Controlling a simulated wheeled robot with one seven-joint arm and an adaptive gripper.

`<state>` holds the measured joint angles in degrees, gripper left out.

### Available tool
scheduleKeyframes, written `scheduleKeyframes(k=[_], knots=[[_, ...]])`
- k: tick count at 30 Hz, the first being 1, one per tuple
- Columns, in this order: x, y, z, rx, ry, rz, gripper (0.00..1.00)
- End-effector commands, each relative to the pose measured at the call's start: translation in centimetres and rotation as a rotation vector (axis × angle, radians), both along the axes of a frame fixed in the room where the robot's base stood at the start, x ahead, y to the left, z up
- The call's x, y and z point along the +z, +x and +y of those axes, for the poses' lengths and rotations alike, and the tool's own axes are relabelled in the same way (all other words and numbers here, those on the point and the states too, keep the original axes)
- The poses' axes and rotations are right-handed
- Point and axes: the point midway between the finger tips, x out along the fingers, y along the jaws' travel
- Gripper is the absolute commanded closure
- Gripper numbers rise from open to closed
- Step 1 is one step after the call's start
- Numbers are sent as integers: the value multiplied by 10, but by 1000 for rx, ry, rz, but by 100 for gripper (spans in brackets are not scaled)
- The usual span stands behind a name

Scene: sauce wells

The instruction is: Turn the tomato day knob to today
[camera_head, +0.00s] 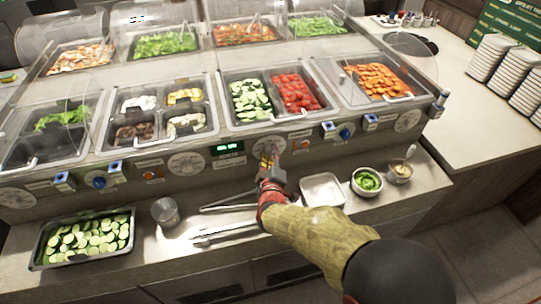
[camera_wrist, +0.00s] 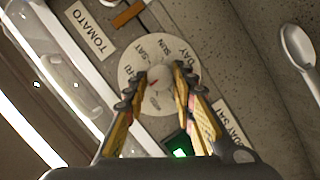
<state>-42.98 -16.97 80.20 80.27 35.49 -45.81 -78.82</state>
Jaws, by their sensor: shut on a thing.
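The white tomato day dial (camera_wrist: 163,56) shows close up in the wrist view, with SAT, SUN and FRI readable around its rim. A label reading TOMATO (camera_wrist: 90,30) is beside it. My gripper (camera_wrist: 160,82) is shut on the knob, one yellow finger on each side. The fingers hide part of the dial, and I cannot tell for sure which day the mark points to.
A green-lit display (camera_head: 228,148) is left of the dial; a partly covered label ending in SAT (camera_wrist: 236,126) shows beside it. Blue knobs (camera_head: 345,133) and other dials line the panel. Tongs (camera_head: 225,232), a white tray (camera_head: 322,190) and bowls (camera_head: 367,181) lie on the ledge below.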

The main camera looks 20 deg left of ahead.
Motion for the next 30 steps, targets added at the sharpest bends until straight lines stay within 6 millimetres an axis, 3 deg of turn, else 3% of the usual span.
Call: scheduleKeyframes(k=[11,20,30], knots=[[-1,0,0,1,0,1,100],[0,0,0,1,32,21,100],[0,1,-2,0,220,137,100]])
